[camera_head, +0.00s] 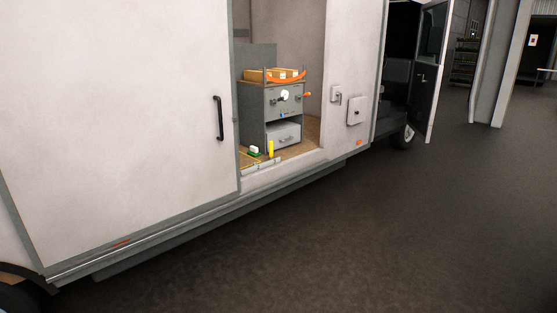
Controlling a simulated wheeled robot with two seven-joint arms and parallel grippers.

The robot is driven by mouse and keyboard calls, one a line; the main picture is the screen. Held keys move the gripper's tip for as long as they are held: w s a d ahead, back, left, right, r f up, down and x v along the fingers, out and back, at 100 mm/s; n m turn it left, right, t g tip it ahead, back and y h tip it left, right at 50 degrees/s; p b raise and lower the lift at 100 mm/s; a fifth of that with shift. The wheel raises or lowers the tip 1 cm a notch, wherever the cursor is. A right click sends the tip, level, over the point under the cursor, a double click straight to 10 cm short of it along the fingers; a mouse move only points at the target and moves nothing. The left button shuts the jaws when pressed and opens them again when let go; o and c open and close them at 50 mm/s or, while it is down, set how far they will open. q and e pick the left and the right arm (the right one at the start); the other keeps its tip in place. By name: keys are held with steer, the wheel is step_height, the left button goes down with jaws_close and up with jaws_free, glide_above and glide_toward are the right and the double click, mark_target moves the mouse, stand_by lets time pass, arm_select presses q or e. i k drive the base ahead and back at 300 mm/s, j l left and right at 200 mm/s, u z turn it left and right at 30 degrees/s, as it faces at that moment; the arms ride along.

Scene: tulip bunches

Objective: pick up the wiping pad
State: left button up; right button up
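Inside the open side doorway of a white van, a small green and white item (254,152) lies on the wooden floor near the sill. It may be the wiping pad, but it is too small to tell for sure. A yellow upright object (271,148) stands just to its right. Neither of my grippers is in view.
A grey cabinet (254,117) stands behind these items, with a cardboard box (268,76) on top. The van's white side panel (115,105) with a black handle (218,118) is at left. The cab door (430,75) is open. Dark floor (400,230) is clear at right.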

mark_target(253, 151)
steer(key=i+j, duration=0.1)
steer(key=i, duration=1.1)
steer(key=i+j, duration=0.1)
steer(key=i, duration=1.05)
steer(key=i+j, duration=0.1)
steer(key=i, duration=1.1)
